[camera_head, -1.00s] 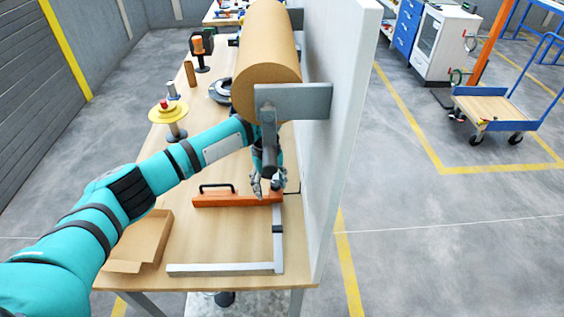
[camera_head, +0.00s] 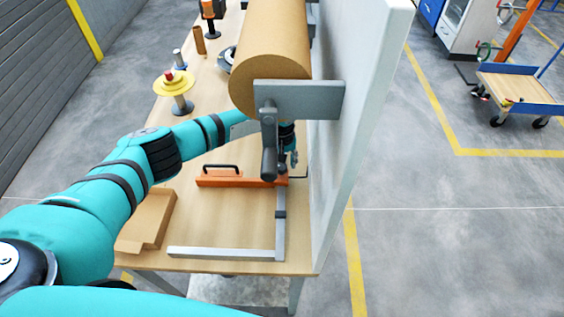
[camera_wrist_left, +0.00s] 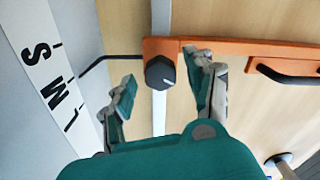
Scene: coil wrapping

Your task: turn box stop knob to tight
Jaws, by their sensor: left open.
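The box stop is an orange bar (camera_head: 225,181) with a black handle, lying across a grey metal L-shaped rail (camera_head: 279,235) on the wooden table. In the left wrist view its orange bar (camera_wrist_left: 265,52) carries a dark round knob (camera_wrist_left: 160,73) with a light pointer mark. My left gripper (camera_wrist_left: 163,70) is open, with its fingers on either side of the knob. A gap shows on the left side; I cannot tell whether the right finger touches it. In the head view my left gripper (camera_head: 289,158) is partly hidden behind the roll's bracket and rod.
A big brown roll (camera_head: 273,60) on a grey bracket (camera_head: 318,99) hangs over the table beside a tall white panel (camera_head: 365,120). An open cardboard box (camera_head: 147,222) lies at the front left. A yellow-topped stand (camera_head: 174,84) is farther back. A printed scale (camera_wrist_left: 45,70) runs beside the rail.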

